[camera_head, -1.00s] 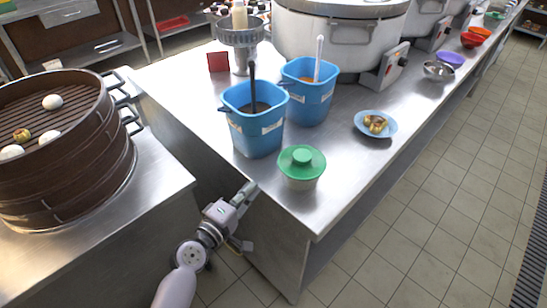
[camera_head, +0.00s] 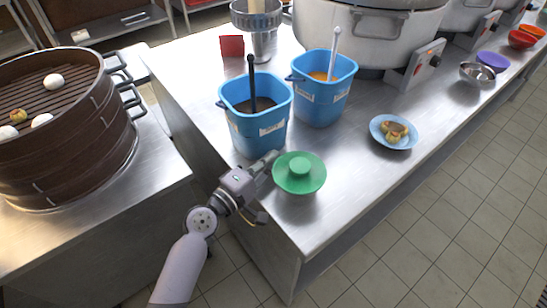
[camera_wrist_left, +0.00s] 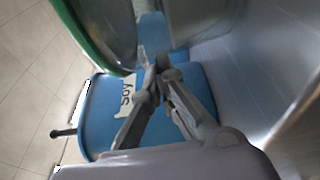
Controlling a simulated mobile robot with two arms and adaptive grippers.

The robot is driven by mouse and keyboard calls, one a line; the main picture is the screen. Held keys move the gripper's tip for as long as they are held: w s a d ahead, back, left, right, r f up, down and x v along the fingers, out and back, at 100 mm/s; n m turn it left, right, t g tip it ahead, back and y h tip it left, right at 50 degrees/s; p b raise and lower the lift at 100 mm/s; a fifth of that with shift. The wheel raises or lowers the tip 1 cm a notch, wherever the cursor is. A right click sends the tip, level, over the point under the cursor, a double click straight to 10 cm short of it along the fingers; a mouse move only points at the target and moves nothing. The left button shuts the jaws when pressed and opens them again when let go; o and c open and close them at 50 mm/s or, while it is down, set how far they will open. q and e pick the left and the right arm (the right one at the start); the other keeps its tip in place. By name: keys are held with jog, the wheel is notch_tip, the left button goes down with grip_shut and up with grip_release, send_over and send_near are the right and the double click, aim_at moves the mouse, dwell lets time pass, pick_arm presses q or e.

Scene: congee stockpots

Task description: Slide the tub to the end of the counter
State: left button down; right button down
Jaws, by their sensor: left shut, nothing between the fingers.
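A tub with a green lid (camera_head: 299,173) stands upright near the counter's front edge. Its lid hides most of its body in the head view. In the left wrist view its clear body (camera_wrist_left: 115,28) and green rim fill the top left. My left gripper (camera_head: 272,157) is shut and empty, over the counter just left of the tub, between it and a blue container (camera_head: 258,128). I cannot tell whether the fingertips touch the tub. In the left wrist view the closed fingers (camera_wrist_left: 158,68) lie before the blue container's "Soy" label (camera_wrist_left: 126,93). My right gripper is out of view.
A second blue container (camera_head: 322,100) with a ladle stands behind. A blue plate of food (camera_head: 394,132) lies to the right. Large cookers (camera_head: 370,35) line the back. The steel counter (camera_head: 345,175) is bare between tub and plate. A steamer (camera_head: 60,150) stands left.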

aim_at(277, 170)
pick_arm(q)
jog(key=shift+s+r, duration=0.1)
jog(key=shift+s, duration=0.25)
jog(key=shift+s+d+p, duration=0.2)
jog(key=shift+s+d, duration=0.1)
jog(key=shift+s, duration=0.2)
jog(key=shift+s+d+p, duration=0.2)
jog(key=shift+s+d, duration=0.05)
jog(key=shift+s, duration=0.25)
jog(key=shift+s+d, duration=0.15)
jog(key=shift+s, duration=0.1)
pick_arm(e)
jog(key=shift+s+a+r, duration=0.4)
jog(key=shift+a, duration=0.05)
